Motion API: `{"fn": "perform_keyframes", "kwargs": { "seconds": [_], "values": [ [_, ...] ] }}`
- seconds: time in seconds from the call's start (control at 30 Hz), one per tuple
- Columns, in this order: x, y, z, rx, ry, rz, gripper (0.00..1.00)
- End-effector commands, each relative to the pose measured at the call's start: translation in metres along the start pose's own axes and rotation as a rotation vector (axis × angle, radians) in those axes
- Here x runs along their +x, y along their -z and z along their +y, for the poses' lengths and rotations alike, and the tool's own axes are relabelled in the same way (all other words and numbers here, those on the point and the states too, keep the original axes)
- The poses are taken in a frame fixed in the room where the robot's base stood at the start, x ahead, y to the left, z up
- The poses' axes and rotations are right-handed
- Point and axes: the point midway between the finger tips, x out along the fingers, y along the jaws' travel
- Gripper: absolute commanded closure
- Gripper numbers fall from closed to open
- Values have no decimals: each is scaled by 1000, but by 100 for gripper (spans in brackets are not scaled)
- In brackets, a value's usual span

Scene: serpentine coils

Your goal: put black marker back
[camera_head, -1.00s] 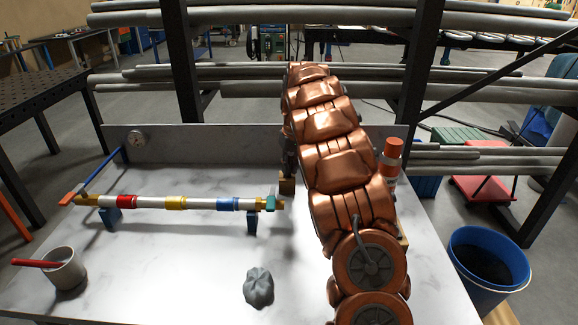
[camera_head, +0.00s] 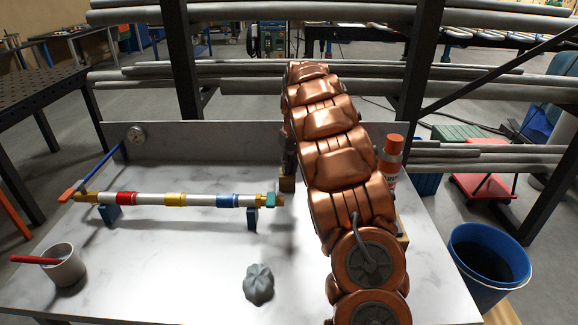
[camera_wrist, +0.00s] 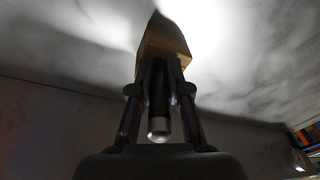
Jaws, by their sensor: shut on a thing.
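The black marker (camera_wrist: 158,108) shows in the wrist view as a dark rod with a silver end pointing towards the camera. My gripper (camera_wrist: 160,75) is shut on it, with a finger on each side. A wooden block (camera_wrist: 165,42) lies straight beyond the fingertips. Its far side is hidden, and I cannot tell whether the marker is inside it. In the head view my copper arm hides most of my gripper (camera_head: 289,158), which is just above the small wooden block (camera_head: 287,184) near the back panel. The marker cannot be made out there.
A white pipe with coloured bands (camera_head: 190,200) rests on blue supports at the left. A grey cup (camera_head: 66,268) holds a red marker (camera_head: 36,260). A grey lump (camera_head: 258,284) lies at the front. An orange-capped can (camera_head: 391,157) stands right of my arm. A blue bin (camera_head: 487,270) stands beside the table.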

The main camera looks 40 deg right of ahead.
Motion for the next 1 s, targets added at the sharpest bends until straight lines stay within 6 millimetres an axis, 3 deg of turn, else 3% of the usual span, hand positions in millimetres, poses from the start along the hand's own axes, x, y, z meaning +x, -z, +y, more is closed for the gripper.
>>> {"fn": "perform_keyframes", "kwargs": {
  "seconds": [0.37,0.4,0.63,1.0],
  "values": [
    [2,0,0,0,-1,-1,100],
    [2,0,0,0,0,-1,80],
    [2,0,0,0,0,0,57],
    [-1,0,0,-1,0,1,54]
  ]
}}
